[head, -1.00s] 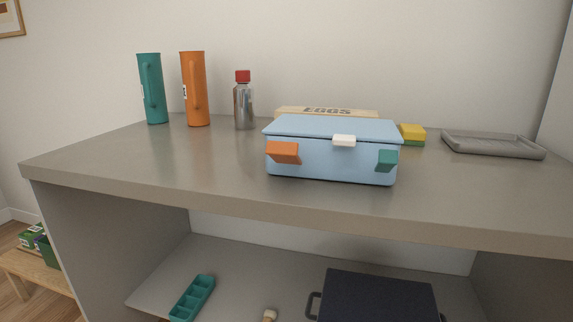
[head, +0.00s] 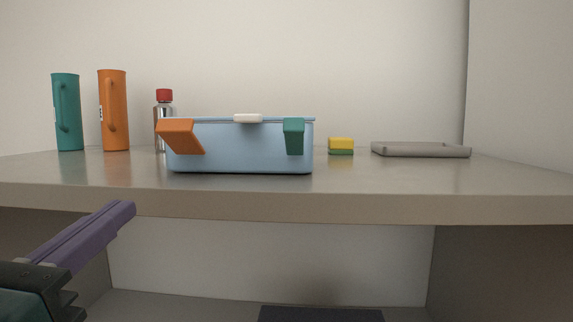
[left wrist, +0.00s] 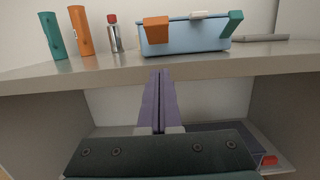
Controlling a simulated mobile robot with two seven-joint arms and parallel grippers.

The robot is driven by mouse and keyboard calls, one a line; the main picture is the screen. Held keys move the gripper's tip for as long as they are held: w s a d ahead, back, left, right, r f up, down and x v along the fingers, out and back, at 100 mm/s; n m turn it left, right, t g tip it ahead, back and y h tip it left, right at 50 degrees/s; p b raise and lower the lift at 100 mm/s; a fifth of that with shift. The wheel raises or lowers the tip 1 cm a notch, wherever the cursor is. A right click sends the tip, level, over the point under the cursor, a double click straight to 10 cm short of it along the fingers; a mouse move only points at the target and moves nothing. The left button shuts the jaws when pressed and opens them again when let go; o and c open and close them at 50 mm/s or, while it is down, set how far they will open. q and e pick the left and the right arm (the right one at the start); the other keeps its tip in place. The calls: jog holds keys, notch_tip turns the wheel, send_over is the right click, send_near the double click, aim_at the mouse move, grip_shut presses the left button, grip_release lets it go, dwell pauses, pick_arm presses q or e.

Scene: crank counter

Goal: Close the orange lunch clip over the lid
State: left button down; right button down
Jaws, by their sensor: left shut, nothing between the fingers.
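The blue lunch box (head: 240,152) stands on the counter with its lid on. Its orange clip (head: 181,136) is at the front left and sticks out, tilted away from the box wall. A white clip (head: 248,118) is at the lid's middle and a teal clip (head: 293,136) is at the right. The box (left wrist: 186,38) and orange clip (left wrist: 156,30) also show in the left wrist view. My left gripper (head: 128,207), with purple fingers, is shut and empty, below and left of the orange clip, in front of the counter edge. My right gripper is not in view.
A yellow and green sponge (head: 341,146) and a grey tray (head: 420,149) are at the right. The counter edge (head: 400,208) runs across the front.

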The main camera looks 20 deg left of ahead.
pick_arm(q)
jog(key=shift+s, duration=0.1)
jog(key=shift+a+r, duration=0.1)
jog(key=p, duration=0.4)
send_near(180, 141)
jog(key=f+x, duration=0.1)
jog(key=x, duration=0.4)
jog(key=shift+w+a+r, duration=0.1)
jog(key=shift+w+r, duration=0.3)
jog(key=shift+r, duration=0.15)
jog(key=shift+p, duration=0.3)
